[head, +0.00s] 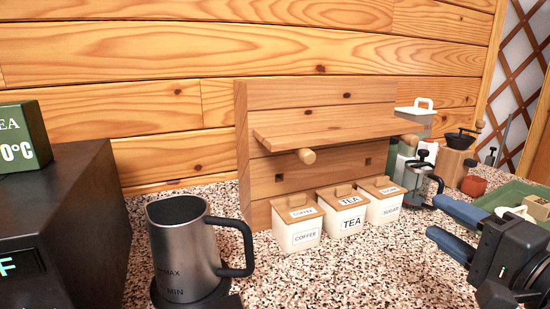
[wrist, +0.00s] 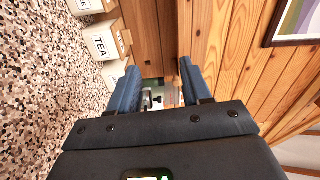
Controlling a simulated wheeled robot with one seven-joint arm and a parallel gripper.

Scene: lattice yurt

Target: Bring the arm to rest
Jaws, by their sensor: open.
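My gripper (head: 450,222) is at the right of the head view, above the counter, with its two blue fingers apart and nothing visible between them. In the wrist view, my gripper (wrist: 157,85) also shows open, with its fingers pointing past the wooden shelf toward a small blurred group of things beyond. The gripper is to the right of the white canisters and near the green tray (head: 512,190). The rest of my arm is mostly out of view.
A steel jug (head: 180,250) stands at the front left beside a dark box (head: 70,215). White canisters labelled COFFEE (head: 298,232), TEA (head: 342,216) and one more (head: 382,205) stand before a wooden shelf (head: 330,130). A French press (head: 424,175) and grinder (head: 458,150) stand behind. Speckled counter is clear in front.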

